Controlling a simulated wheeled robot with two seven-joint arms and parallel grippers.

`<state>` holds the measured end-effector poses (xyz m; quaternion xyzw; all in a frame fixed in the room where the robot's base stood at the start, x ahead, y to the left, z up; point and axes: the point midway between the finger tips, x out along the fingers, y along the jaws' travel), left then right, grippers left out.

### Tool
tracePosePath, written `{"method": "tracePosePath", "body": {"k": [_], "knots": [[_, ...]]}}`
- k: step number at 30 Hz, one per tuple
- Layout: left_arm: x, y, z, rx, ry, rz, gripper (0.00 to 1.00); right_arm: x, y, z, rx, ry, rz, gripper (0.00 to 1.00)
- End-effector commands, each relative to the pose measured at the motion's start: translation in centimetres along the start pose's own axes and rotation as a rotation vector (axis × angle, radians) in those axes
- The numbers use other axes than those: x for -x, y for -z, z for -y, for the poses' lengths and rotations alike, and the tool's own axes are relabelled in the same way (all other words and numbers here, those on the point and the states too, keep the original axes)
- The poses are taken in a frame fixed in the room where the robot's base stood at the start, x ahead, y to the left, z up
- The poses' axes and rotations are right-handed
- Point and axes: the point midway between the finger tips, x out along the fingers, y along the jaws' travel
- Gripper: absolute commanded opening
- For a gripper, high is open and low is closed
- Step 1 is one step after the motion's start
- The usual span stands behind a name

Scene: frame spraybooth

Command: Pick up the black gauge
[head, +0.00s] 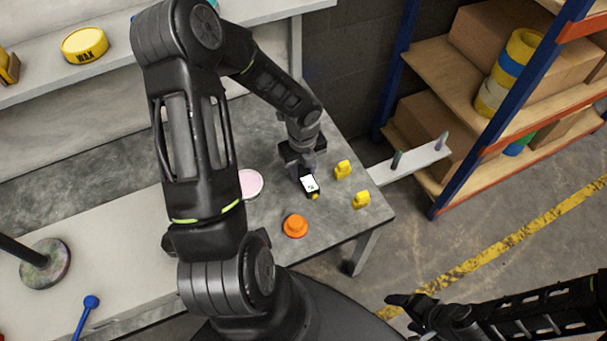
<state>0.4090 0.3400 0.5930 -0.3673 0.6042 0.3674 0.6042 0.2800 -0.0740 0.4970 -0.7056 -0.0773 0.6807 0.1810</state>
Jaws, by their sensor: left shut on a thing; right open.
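The black gauge (311,185) has a white display face and a small yellow bit at its lower end. It is at the right part of the grey worktable in the head view. My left gripper (304,173) reaches down from above and is shut on the gauge's upper end. The fingers partly hide that end. I cannot tell whether the gauge touches the table. My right gripper (402,306) is open and empty, low over the floor at the lower right, well away from the table.
Two yellow pieces (343,170) (361,200) and an orange knob-like piece (295,226) stand close around the gauge. A pale pink disc (250,184) lies to the left. A narrow white ledge (420,160) with two pegs and a shelving rack (495,110) are at the right.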

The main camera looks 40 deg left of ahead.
Motion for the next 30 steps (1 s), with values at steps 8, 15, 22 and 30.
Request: {"method": "tracePosePath", "body": {"k": [8,15,22,30], "knots": [[0.0,0.0,0.0,0.0,0.0,0.0,0.0,0.0,0.0,0.0,0.0,0.0,0.0,0.74],[0.1,0.0,0.0,0.0,0.0,0.001,0.0,0.0,0.0,0.0,0.0,0.0,0.0,0.74],[2.4,-0.1,0.1,0.001,0.003,0.003,0.0,0.7,0.0,0.3,0.0,0.0,0.0,0.74],[7.6,-0.1,0.0,0.002,0.002,0.003,0.0,1.9,0.0,0.8,-0.001,0.0,0.0,0.74]]}}
